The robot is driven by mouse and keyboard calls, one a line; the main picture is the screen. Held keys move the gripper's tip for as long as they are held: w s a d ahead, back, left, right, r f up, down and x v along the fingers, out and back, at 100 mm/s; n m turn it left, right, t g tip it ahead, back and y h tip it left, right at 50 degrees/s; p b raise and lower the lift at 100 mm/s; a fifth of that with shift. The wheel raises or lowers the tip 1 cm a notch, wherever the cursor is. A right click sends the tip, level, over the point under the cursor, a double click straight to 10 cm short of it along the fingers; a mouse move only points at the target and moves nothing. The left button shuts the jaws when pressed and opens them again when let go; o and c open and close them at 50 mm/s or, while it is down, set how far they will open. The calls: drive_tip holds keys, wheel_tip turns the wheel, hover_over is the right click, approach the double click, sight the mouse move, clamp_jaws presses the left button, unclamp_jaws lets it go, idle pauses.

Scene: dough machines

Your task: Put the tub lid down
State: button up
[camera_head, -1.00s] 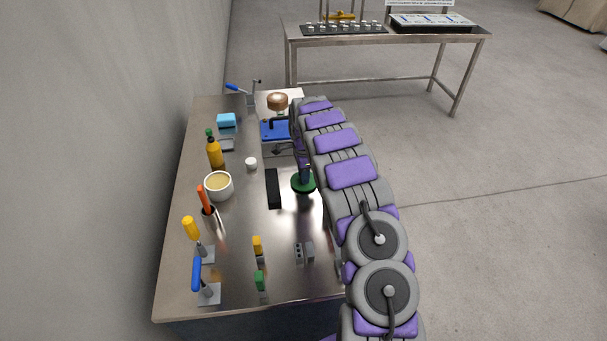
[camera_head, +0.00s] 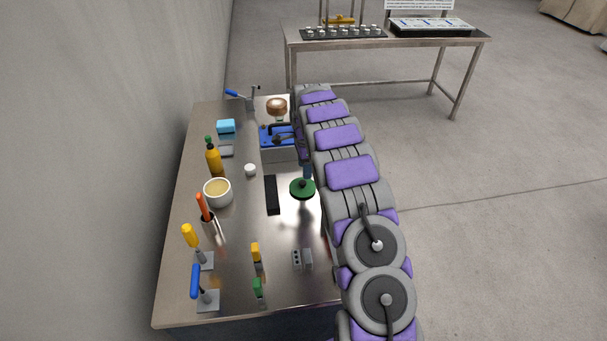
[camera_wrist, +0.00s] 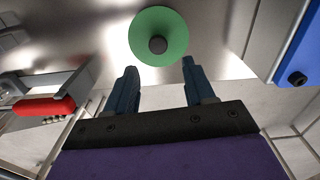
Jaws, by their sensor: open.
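The tub lid, a round green disc with a dark knob (camera_head: 302,189), lies on the steel table, right of a black strip. In the wrist view the lid (camera_wrist: 145,22) appears whole, knob up, just beyond my fingertips. My gripper (camera_wrist: 159,66) is open, with its two blue fingers spread apart and nothing between them. In the head view my arm hides most of the gripper, which is above and behind the lid.
Grey blocks (camera_head: 302,259) stand in front. Bare tabletop lies between.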

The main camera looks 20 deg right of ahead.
drive_tip(key=s+a+r+n+p, duration=0.1)
drive_tip(key=s+a+r+n, duration=0.2)
drive_tip(key=s+r, duration=0.35)
drive_tip(key=s+a+r+n, duration=0.2)
drive_tip(key=s+a+r, duration=0.15)
drive_tip(key=r, duration=0.55)
drive_tip(key=s+a+r+n+g, duration=0.1)
drive_tip(key=s+a+r+n, duration=0.1)
drive_tip(key=s, duration=0.3)
drive_tip(key=s+a+r+n, duration=0.2)
drive_tip(key=s+a+r, duration=0.1)
drive_tip(key=s, duration=0.3)
drive_tip(key=s+a+n, duration=0.2)
drive_tip(key=s+n, duration=0.1)
drive_tip(key=s, duration=0.6)
drive_tip(key=s+a+f+n, duration=0.1)
drive_tip(key=s+a+n, duration=0.2)
drive_tip(key=s, duration=0.7)
drive_tip(key=s+a+f+n, duration=0.1)
drive_tip(key=s+n, duration=0.4)
drive_tip(key=s, duration=0.5)
drive_tip(key=shift+a+g, duration=0.4)
drive_tip(key=shift+a, duration=0.5)
